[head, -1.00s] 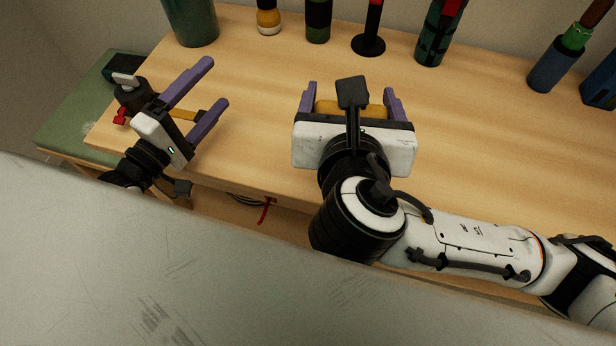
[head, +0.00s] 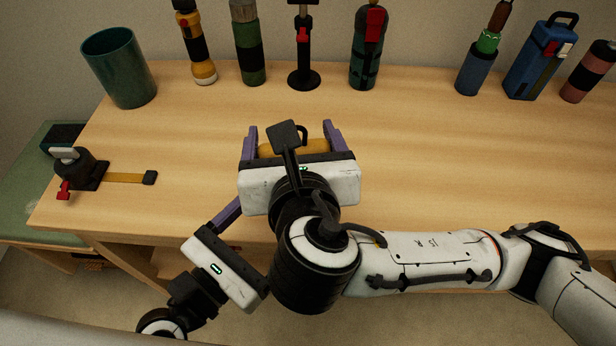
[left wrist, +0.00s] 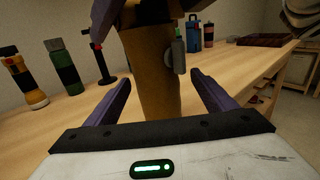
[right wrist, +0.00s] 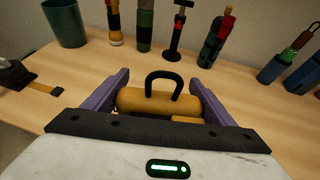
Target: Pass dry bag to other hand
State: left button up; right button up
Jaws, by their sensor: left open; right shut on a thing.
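The dry bag is mustard yellow with a dark handle loop. It shows between my right gripper's purple fingers in the right wrist view (right wrist: 150,101) and, mostly hidden by the gripper, in the head view (head: 312,146). My right gripper (head: 292,138) is shut on it above the table's front part. My left gripper (left wrist: 160,95) is open, just below and left of the right one in the head view. In the left wrist view the bag's brown body (left wrist: 150,75) stands upright between and beyond its open fingers. I cannot tell whether they touch it.
A green cup (head: 120,70), several bottles, a black stand (head: 303,78) and a blue container (head: 538,60) line the back of the wooden table. A black device with a yellow strap (head: 125,178) lies at the left edge. The table's right middle is clear.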

pick_arm(q)
jog(key=x, duration=0.8)
jog(key=shift+w, duration=0.2)
jog(key=shift+d, duration=0.15)
jog(key=shift+c, duration=0.3)
jog(key=c, duration=1.1)
jog(key=shift+d, duration=0.1)
jog(key=shift+c, duration=1.1)
pick_arm(e)
jog(key=o, duration=1.4)
jog(key=shift+r, duration=0.1)
jog(key=shift+c, duration=0.2)
pick_arm(q)
jog(key=shift+c, duration=0.2)
pick_arm(e)
jog(key=o, duration=0.4)
jog(key=shift+o, duration=0.2)
